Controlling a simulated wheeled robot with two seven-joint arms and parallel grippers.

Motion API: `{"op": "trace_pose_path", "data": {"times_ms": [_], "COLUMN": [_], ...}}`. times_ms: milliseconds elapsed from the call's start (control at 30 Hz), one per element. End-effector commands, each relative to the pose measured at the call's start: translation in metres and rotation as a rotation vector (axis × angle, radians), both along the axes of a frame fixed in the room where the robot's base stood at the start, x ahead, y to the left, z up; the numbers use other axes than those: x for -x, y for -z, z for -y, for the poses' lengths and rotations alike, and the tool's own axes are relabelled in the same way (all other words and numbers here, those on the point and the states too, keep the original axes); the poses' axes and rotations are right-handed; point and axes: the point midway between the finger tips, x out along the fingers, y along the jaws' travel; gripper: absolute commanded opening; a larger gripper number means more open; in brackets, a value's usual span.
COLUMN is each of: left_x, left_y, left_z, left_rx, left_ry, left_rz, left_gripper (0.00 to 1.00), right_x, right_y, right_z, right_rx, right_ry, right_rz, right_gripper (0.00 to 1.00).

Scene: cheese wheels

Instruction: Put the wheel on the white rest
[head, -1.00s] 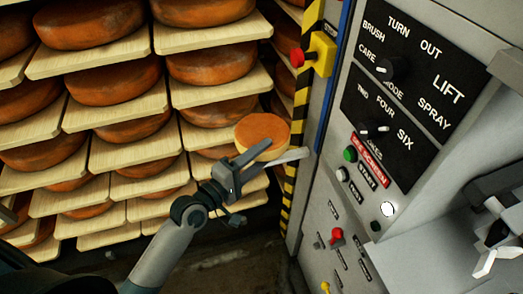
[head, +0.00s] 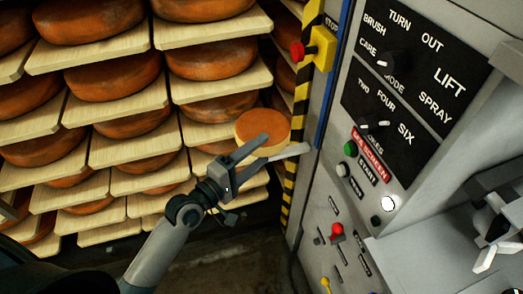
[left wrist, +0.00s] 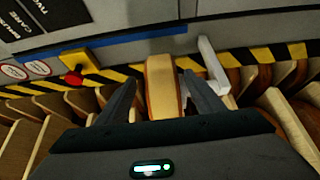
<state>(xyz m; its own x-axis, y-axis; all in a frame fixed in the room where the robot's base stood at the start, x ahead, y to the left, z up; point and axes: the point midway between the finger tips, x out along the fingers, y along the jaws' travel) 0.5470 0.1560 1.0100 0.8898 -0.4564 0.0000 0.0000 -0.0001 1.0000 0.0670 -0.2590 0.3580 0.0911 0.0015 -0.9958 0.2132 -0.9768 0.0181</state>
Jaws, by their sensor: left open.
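The wheel (head: 270,127) is a small cheese wheel with an orange-brown top and a pale yellow side. It stands beside the machine's striped edge and appears supported over a pale bar, likely the white rest (head: 293,151). My left gripper (head: 270,147) is open, its fingers around the near side of the wheel. In the left wrist view the wheel (left wrist: 162,85) lies between the two dark fingers, nearer the right one. A white upright piece (left wrist: 213,62) shows just beyond the right finger. Contact between the wheel and the rest is hidden.
Shelves of large orange cheese wheels on pale boards (head: 120,155) fill the left and middle, close behind the gripper. The grey machine (head: 310,200) with its black control panel (head: 410,75) stands at right. A yellow box with a red button (head: 320,53) is above the wheel.

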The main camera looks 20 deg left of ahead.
Motion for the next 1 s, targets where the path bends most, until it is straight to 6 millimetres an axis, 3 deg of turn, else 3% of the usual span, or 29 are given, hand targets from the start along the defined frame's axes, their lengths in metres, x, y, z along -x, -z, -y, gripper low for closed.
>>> {"op": "trace_pose_path", "data": {"times_ms": [600, 1000], "left_x": [0.084, 0.094], "left_y": [0.002, -0.001], "left_z": [-0.043, -0.048], "left_rx": [-0.002, 0.000], "left_ry": [0.001, 0.000], "left_rz": [-0.001, 0.001], "left_gripper": [0.61, 0.61], "right_x": [0.000, 0.000], "right_y": [0.030, 0.032], "right_z": [-0.002, -0.005], "right_rx": [-0.002, -0.005], "right_ry": [0.001, 0.002], "right_rz": [0.000, 0.000], "right_gripper": [0.31, 0.31]}}
